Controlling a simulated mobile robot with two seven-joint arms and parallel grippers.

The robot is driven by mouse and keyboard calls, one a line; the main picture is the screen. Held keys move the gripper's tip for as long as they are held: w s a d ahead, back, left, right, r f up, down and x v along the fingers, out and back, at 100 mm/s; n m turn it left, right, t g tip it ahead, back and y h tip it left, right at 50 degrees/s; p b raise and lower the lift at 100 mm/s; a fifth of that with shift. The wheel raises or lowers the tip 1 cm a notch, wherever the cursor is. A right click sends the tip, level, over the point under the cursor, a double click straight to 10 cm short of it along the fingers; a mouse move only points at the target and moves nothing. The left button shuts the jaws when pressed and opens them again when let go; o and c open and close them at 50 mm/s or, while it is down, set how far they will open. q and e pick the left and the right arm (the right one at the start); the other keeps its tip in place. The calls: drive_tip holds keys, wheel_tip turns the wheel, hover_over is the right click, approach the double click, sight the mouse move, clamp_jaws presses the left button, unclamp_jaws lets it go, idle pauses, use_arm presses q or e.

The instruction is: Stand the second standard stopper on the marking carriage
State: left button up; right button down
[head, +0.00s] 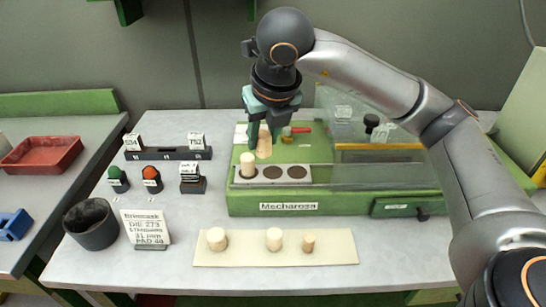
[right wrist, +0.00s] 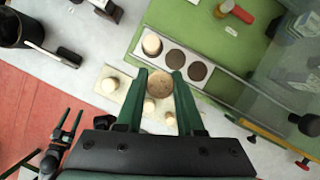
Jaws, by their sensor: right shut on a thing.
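My right gripper (head: 264,143) is shut on a pale cork stopper (head: 264,150), which hangs upright above the marking carriage (head: 310,178). The right wrist view shows the held stopper's round end (right wrist: 160,88) between the green fingertips. The carriage is a light metal strip with a row of round seats. A stopper (head: 248,166) stands on its left seat. The middle (head: 272,173) and right (head: 297,173) seats are dark and empty.
A cream board (head: 245,251) in front holds two wider stoppers (head: 217,239) and a thinner one (head: 308,243). A clear guard (head: 375,150) covers the machine's right side. A sign (head: 146,228), a dark cup (head: 91,224) and stamps (head: 152,179) stand at the left.

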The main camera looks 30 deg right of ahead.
drive_tip(key=w+d+f, duration=0.2)
drive_tip(key=f, duration=0.1)
drive_tip(key=d+f, duration=0.1)
drive_tip(key=f, duration=0.1)
drive_tip(key=shift+w+d+f, duration=0.15)
drive_tip(key=shift+w+d, duration=0.1)
drive_tip(key=shift+w, duration=0.15)
drive_tip(key=f, duration=0.3)
drive_tip(key=shift+w+d+f+p, duration=0.1)
drive_tip(key=shift+w+d+p, duration=0.1)
drive_tip(key=shift+d+p, duration=0.15)
drive_tip(key=shift+a+f, duration=0.1)
drive_tip(key=shift+f, duration=0.25)
drive_tip(key=shift+f, duration=0.15)
drive_tip(key=c, duration=0.8)
unclamp_jaws()
